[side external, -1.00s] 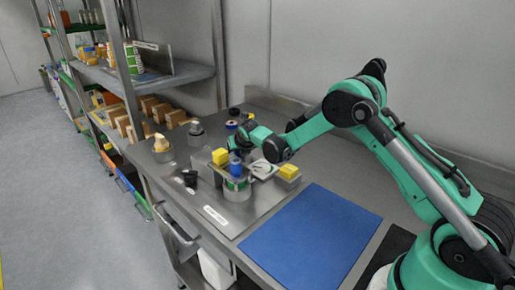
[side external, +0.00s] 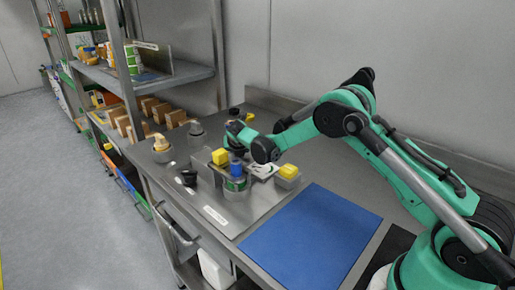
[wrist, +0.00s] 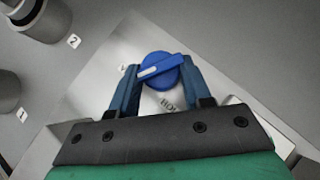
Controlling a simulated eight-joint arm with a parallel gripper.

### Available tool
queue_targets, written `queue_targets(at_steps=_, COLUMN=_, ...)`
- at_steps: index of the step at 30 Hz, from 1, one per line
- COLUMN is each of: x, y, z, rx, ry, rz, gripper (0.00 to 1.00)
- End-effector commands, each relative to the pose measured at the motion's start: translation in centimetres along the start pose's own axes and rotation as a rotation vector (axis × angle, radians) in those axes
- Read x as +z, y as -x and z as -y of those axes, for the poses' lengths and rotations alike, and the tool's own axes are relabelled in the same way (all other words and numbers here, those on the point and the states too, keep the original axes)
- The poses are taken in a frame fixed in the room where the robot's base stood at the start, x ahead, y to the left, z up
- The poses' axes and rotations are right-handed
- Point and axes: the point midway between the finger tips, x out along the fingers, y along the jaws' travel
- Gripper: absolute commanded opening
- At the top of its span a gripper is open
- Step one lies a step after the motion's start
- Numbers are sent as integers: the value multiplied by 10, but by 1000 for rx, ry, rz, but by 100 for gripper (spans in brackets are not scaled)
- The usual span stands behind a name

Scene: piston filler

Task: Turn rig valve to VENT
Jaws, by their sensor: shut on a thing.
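The rig valve's blue knob (wrist: 160,70) shows in the wrist view, with a raised bar running from lower left to upper right. A white mark lies on the bar's left end. My gripper (wrist: 161,78) has one finger on each side of the knob and is shut on it. Partly covered lettering, "HOL", shows on the pale plate (wrist: 95,85) below the knob, and a small letter shows at its left. The full word VENT cannot be read.
A blue-topped container (side external: 236,168) with a green label stands near yellow blocks (side external: 220,156) in front of the arm. Tan-topped (side external: 161,142) and grey (side external: 195,128) pieces stand to the left. A blue mat (side external: 312,235) lies clear at the front right.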

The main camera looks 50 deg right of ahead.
Motion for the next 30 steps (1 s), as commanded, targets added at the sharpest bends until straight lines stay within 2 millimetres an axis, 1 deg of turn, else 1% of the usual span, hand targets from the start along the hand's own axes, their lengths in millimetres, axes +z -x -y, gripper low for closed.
queue_targets(at_steps=6, x=0, y=0, z=-2, rx=-116, ry=-116, rz=0, gripper=0)
queue_targets(at_steps=16, x=0, y=0, z=-2, rx=-129, ry=-132, rz=2, gripper=0)
queue_targets(at_steps=17, x=0, y=0, z=-2, rx=-129, ry=-132, rz=2, gripper=49)
queue_targets(at_steps=18, x=0, y=0, z=-2, rx=-129, ry=-132, rz=2, gripper=60)
queue_targets(at_steps=19, x=0, y=0, z=-2, rx=-129, ry=-132, rz=2, gripper=69)
queue_targets(at_steps=20, x=0, y=0, z=-2, rx=-129, ry=-132, rz=2, gripper=75)
queue_targets(at_steps=30, x=0, y=2, z=-2, rx=-128, ry=-130, rz=2, gripper=75)
